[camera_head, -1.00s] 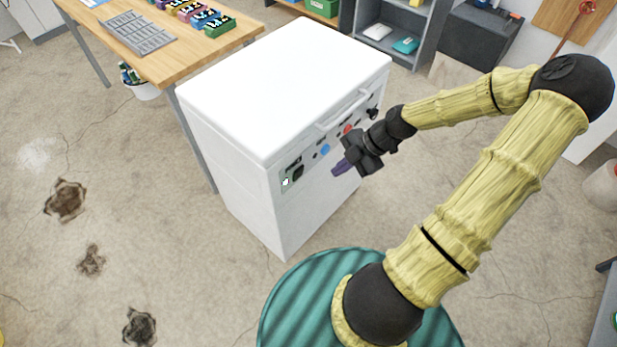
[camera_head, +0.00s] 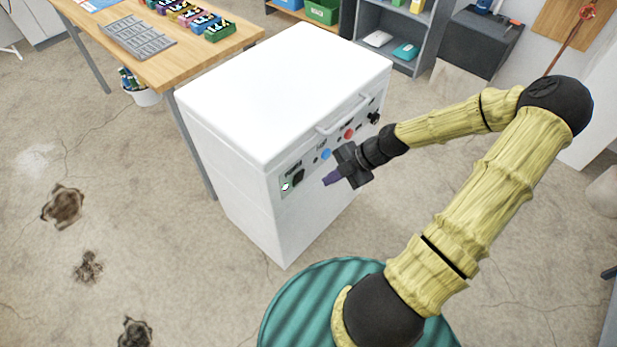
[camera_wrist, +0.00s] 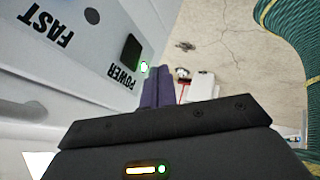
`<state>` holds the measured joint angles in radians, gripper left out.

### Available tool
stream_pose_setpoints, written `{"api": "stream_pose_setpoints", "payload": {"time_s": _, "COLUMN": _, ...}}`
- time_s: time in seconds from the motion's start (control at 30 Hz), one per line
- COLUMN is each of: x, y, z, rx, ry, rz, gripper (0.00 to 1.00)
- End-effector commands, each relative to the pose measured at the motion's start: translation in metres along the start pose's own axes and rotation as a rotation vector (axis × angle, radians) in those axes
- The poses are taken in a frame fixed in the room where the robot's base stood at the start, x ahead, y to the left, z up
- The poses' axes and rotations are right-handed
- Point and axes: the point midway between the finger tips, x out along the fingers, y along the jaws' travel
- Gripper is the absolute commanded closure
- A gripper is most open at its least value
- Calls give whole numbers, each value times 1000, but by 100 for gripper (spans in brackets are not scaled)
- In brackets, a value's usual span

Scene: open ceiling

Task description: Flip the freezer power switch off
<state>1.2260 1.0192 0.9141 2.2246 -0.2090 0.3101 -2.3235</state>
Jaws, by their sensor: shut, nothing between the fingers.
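The white chest freezer (camera_head: 285,95) stands in the middle of the head view, its control panel on the side facing my arm. The black power switch (camera_head: 298,178) sits near the panel's left end. In the wrist view the switch (camera_wrist: 131,50) is beside the word POWER, with a small lit green light (camera_wrist: 144,67) next to it. My gripper (camera_head: 328,180) is shut and empty, its purple fingers pointing left toward the switch end of the panel. In the wrist view the fingers (camera_wrist: 157,88) are together, just right of the POWER label; a gap to the switch shows in the head view.
The panel also has a blue button (camera_head: 326,154), a red button (camera_head: 348,134) and a black knob (camera_head: 374,117). A handle (camera_head: 343,113) sticks out above them. A wooden table (camera_head: 185,55) stands left of the freezer. The floor in front is clear.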

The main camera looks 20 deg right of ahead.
Motion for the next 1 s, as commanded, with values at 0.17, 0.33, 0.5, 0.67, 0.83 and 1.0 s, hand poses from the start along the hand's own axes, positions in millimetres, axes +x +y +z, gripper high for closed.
{"api": "stream_pose_setpoints", "payload": {"time_s": 0.17, "x": 35, "y": -1, "z": 0, "rx": -2, "ry": 3, "rz": -2, "gripper": 100}}
{"api": "stream_pose_setpoints", "payload": {"time_s": 0.33, "x": 56, "y": 10, "z": -1, "rx": -5, "ry": -1, "rz": -1, "gripper": 100}}
{"api": "stream_pose_setpoints", "payload": {"time_s": 0.5, "x": 63, "y": 31, "z": -3, "rx": -3, "ry": -1, "rz": 0, "gripper": 100}}
{"api": "stream_pose_setpoints", "payload": {"time_s": 0.67, "x": 66, "y": 38, "z": -3, "rx": -2, "ry": -1, "rz": 1, "gripper": 100}}
{"api": "stream_pose_setpoints", "payload": {"time_s": 0.83, "x": 65, "y": 38, "z": -3, "rx": -1, "ry": 0, "rz": 1, "gripper": 100}}
{"api": "stream_pose_setpoints", "payload": {"time_s": 1.0, "x": 65, "y": 38, "z": -3, "rx": 1, "ry": -1, "rz": -1, "gripper": 100}}
